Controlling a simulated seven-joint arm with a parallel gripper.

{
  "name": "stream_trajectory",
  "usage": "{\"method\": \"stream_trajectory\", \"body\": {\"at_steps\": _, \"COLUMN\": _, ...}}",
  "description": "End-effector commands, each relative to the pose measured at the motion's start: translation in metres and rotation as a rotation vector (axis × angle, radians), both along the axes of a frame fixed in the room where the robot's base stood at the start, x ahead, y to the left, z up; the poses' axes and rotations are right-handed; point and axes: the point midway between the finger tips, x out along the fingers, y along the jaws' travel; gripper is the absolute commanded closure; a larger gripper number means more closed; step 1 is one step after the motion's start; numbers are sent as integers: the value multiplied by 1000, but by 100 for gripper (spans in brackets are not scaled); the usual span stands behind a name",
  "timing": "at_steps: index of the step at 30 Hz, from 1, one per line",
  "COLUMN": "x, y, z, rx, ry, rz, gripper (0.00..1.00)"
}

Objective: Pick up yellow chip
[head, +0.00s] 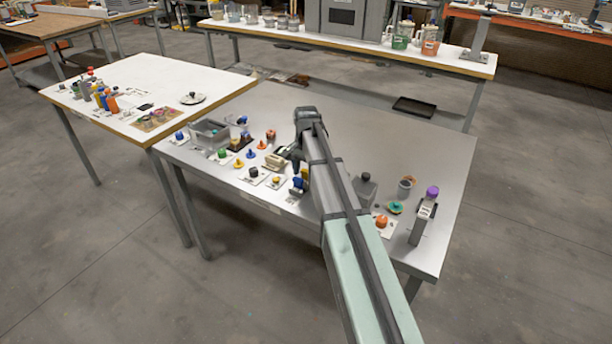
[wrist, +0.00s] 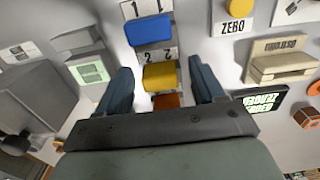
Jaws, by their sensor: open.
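A small yellow chip (wrist: 160,77) lies between my gripper's fingers in the wrist view, below a label reading 2. My gripper (wrist: 162,86) is open, with one dark blue finger on each side of the chip and gaps between. Whether the fingers reach down to its height I cannot tell. A blue chip (wrist: 149,30) lies above it in the picture, and an orange-brown chip (wrist: 166,101) lies just below it, partly hidden by the gripper body.
A beige block (wrist: 283,63) and a ZERO card (wrist: 233,29) with a round yellow piece (wrist: 237,11) are to the right. A grey box (wrist: 38,97) is at left. Several small items crowd the metal table (head: 400,135), whose far right is clear.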

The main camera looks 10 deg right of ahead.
Motion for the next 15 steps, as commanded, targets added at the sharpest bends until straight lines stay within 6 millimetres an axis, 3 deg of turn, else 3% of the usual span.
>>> {"method": "stream_trajectory", "body": {"at_steps": 2, "x": 0, "y": 0, "z": 0, "rx": 0, "ry": 0, "rz": 0, "gripper": 33}}
{"method": "stream_trajectory", "body": {"at_steps": 15, "x": 0, "y": 0, "z": 1, "rx": 0, "ry": 0, "rz": 0, "gripper": 75}}
